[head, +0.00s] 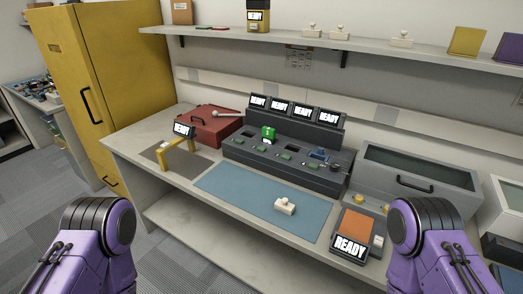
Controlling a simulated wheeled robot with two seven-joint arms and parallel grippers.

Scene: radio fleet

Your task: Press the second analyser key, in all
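A dark grey console (239,151) stands at the back of the bench, with several small screens (279,107) reading READY along its top. Small green keys (287,156) run along its sloped front. A bright green block (268,132) stands up from its left part, and a blue piece (319,154) sits on its right part. A device with an orange top (362,227) and a READY screen (350,247) stands at the front right. I cannot tell which device is the analyser. Neither gripper is in view; only purple links of my arms show at the lower corners.
A blue mat (235,188) bears a cream handset-like block (285,205). A yellow stand (175,160) with a READY screen and a red case (205,121) are at left. A grey lidded box (418,169) is at right. A shelf (370,46) overhangs the back; a yellow cabinet (105,70) stands left.

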